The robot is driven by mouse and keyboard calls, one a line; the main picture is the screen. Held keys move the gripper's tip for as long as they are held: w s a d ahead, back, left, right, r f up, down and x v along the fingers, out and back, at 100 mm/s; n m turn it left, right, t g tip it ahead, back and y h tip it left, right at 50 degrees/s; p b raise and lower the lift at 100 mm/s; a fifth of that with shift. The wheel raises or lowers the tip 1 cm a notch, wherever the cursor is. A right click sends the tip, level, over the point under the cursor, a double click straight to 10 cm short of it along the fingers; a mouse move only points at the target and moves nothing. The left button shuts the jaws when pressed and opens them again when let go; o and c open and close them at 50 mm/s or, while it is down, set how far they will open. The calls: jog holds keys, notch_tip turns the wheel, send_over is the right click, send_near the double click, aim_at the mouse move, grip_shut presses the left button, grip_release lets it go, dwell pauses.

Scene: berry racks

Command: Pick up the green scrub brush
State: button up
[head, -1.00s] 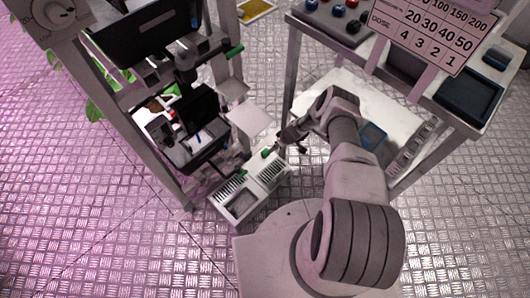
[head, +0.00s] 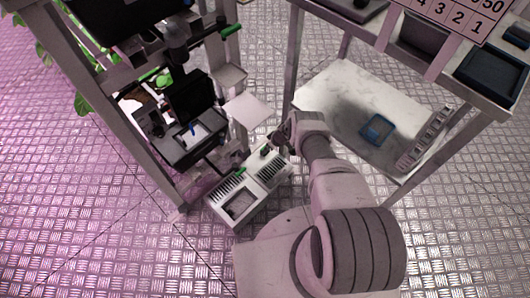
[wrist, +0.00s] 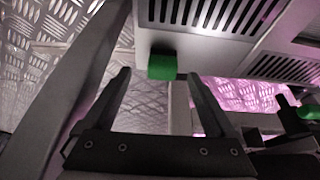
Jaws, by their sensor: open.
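A small green block (wrist: 162,67) sits at the edge of a white vented box in the wrist view. No bristles show, so I cannot tell if it is the scrub brush. My gripper (wrist: 157,76) is open, with the block between and slightly beyond its fingertips. No contact is visible. The gripper's fingers are too small and dark to make out there.
The white vented box (head: 222,211) stands low on the metal floor. Another green part (wrist: 308,112) shows at the wrist view's right.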

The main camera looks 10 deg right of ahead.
jog(key=b+x, duration=0.2)
jog(key=x, duration=0.1)
jog(key=shift+s+a+r, duration=0.1)
jog(key=shift+s+a, duration=0.05)
jog(key=shift+a, duration=0.05)
jog(key=shift+b+x, duration=0.75)
jog(key=c, duration=1.4)
jog(key=shift+r, duration=0.25)
